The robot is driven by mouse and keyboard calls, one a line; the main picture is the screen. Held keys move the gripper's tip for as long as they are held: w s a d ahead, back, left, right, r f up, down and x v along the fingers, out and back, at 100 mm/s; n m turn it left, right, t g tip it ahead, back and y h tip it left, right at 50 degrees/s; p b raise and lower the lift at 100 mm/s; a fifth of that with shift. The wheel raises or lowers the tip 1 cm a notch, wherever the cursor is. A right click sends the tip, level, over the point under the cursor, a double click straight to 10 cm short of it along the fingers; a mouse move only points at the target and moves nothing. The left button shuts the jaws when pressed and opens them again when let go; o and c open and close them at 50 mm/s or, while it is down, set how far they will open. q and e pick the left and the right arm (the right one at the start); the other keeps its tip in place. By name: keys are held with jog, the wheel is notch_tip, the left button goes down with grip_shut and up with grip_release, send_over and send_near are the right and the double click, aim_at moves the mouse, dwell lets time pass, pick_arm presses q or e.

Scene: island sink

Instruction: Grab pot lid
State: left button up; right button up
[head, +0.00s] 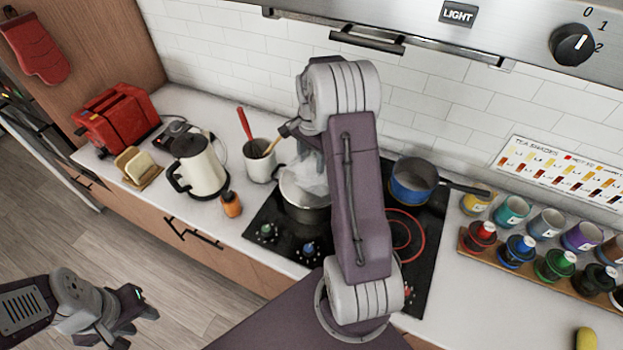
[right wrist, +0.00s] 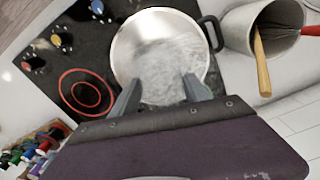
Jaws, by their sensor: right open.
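A metal pot (head: 308,208) stands on the black cooktop, partly hidden by my right arm. The right wrist view shows the pot (right wrist: 128,48) from above, with a dark side handle and bubbling water or steam inside. I cannot make out a separate lid. My right gripper (right wrist: 160,94) is open, its two fingers apart over the near side of the pot, with nothing seen between them. In the head view, my arm hides it. My left gripper (head: 142,313) is low at the left, away from the counter; its jaw state is unclear.
A blue saucepan (head: 412,182) stands on the back right of the cooktop (head: 428,225). A utensil crock (head: 259,168), an orange bottle (head: 231,205) and a kettle (head: 199,166) stand left of the pot.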

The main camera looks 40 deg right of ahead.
aim_at(311, 173)
notch_tip(311, 173, down, 4)
jog(key=shift+s+a+p, duration=0.1)
jog(key=shift+a+p, duration=0.05)
jog(key=shift+p, duration=0.55)
jog(key=shift+d+f, duration=0.2)
jog(key=shift+f, duration=0.1)
jog(key=shift+a, duration=0.1)
grip_shut()
jog(key=shift+r, duration=0.1)
dwell(0.4)
